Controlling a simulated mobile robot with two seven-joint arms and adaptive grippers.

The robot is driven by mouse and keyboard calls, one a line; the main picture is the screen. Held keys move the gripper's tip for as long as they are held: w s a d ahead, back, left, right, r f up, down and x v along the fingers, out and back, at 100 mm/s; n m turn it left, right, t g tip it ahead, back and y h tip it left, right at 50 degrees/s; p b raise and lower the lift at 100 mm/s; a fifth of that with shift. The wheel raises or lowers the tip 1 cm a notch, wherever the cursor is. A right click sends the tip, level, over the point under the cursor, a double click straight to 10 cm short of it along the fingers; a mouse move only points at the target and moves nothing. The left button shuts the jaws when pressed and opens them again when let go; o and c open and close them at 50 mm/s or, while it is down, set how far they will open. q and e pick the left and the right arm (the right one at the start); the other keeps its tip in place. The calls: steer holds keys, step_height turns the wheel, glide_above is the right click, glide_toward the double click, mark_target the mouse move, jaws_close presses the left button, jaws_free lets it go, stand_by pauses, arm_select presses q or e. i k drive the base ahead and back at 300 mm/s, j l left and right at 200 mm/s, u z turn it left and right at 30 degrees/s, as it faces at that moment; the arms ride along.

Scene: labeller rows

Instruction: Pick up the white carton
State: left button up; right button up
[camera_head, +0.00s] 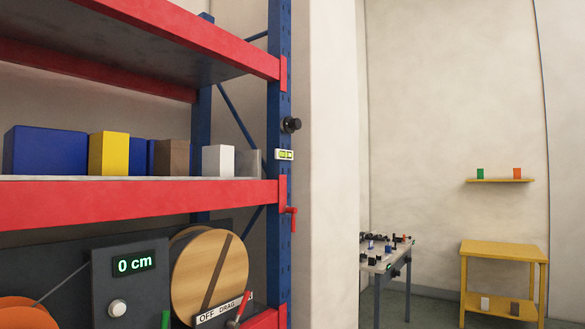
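A white carton (218,161) stands upright on the middle shelf (130,203) of the red and blue rack, near the shelf's right end. A brown carton (172,157) stands to its left and a grey block (248,163) to its right. A second, smaller white box (485,303) sits on the lower shelf of a yellow table at the far right. Neither of my grippers is in view.
A yellow carton (109,153) and blue boxes (45,151) share the rack shelf. A cluttered small table (386,258), a yellow table (503,252) and a wall shelf (499,181) stand farther off.

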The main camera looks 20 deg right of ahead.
mark_target(218, 160)
steer(key=z, duration=0.2)
steer(key=i+l+u, duration=0.15)
steer(key=i+l, duration=0.65)
steer(key=i, duration=0.3)
steer(key=i+l+u, duration=0.15)
steer(key=i+l, duration=0.8)
steer(key=i, duration=0.15)
